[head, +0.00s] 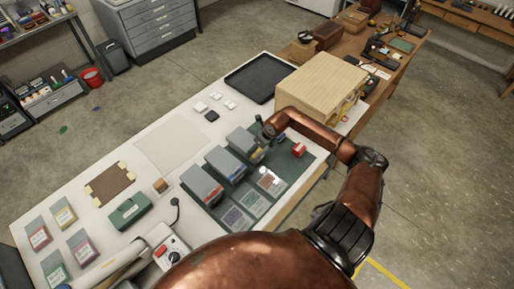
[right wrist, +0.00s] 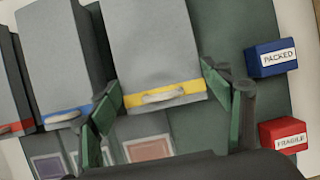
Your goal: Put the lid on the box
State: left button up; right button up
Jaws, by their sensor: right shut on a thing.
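A grey box with a yellow band and a pale handle (right wrist: 158,45) fills the middle of the right wrist view. In the head view it is the farthest of three grey boxes (head: 241,140). I cannot tell which piece is a separate lid. My left gripper is out of view.
A large wooden box (head: 318,80) stands behind my right gripper. A blue PACKED block (right wrist: 272,58) and a red FRAGILE block (right wrist: 283,135) lie to the right. Labelled cards (head: 255,203) lie before the boxes.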

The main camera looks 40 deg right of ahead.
jog(key=shift+f+b, duration=0.4)
dwell(0.4)
jog(key=o, duration=1.2)
jog(key=shift+c, duration=0.2)
jog(key=shift+r, duration=0.1)
jog(key=v, duration=1.1)
jog(key=shift+s+r, duration=0.2)
jog(key=shift+r, duration=0.15)
jog(key=shift+s, duration=0.1)
